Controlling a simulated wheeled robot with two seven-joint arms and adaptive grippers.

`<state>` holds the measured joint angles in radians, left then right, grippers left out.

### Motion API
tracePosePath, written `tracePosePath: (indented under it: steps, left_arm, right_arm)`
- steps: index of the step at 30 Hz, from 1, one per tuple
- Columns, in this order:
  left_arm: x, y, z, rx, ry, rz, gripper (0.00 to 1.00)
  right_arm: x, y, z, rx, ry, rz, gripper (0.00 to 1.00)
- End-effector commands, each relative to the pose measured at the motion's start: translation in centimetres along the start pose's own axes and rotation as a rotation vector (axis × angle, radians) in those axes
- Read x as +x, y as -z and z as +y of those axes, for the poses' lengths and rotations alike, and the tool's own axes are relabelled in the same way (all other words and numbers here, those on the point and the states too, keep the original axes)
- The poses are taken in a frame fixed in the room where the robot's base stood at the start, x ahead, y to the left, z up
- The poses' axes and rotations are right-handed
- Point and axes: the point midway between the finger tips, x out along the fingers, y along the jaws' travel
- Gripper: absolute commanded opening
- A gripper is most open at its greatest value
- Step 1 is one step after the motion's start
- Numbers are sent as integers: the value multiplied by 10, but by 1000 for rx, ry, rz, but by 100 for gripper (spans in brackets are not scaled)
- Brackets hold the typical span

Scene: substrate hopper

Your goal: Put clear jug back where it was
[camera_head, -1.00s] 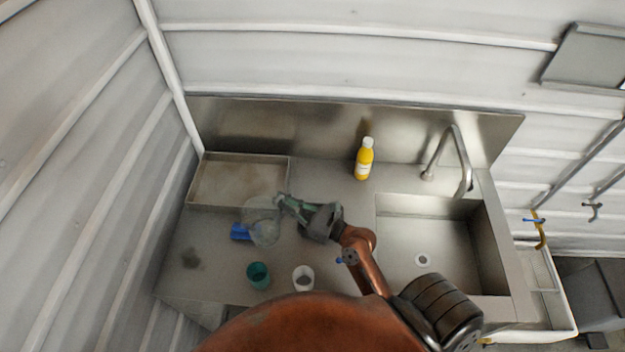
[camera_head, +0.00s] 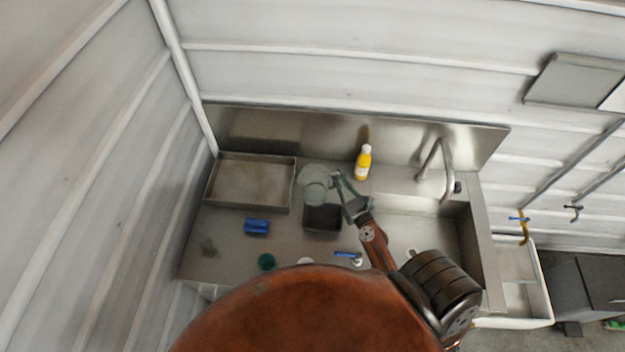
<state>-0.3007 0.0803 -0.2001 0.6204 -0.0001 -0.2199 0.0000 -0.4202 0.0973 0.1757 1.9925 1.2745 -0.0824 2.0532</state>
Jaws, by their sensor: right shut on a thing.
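The clear jug (camera_head: 314,184) is a see-through round vessel. It is between the metal tray and the yellow bottle, near the back of the steel counter. My right gripper (camera_head: 337,181) is shut on the jug at its right side. I cannot tell whether the jug's base touches the counter. My left gripper is not in view.
A shallow metal tray (camera_head: 250,182) is at the back left. A yellow bottle (camera_head: 363,163) stands close right of my gripper. A dark square container (camera_head: 322,219) is just in front of the jug. A blue block (camera_head: 256,226) and a green cup (camera_head: 266,262) are front left. The sink (camera_head: 440,235) is at right.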

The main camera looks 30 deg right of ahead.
Motion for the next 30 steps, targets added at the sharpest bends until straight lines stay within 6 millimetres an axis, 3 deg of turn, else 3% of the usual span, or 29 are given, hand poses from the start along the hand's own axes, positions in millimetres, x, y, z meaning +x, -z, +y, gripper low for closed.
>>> tracePosePath:
  steps: [5, 16, 24, 30]
  left_arm:
    - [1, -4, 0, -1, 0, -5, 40]
    - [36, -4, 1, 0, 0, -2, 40]
    - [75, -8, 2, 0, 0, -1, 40]
    - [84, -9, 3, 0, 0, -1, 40]
  right_arm:
    - [11, 6, -9, 0, 16, -3, 0]
    - [88, 45, -34, 0, 15, -4, 0]
    - [114, 83, -44, 1, 16, -2, 0]
    - [123, 91, -47, 0, 15, -2, 0]
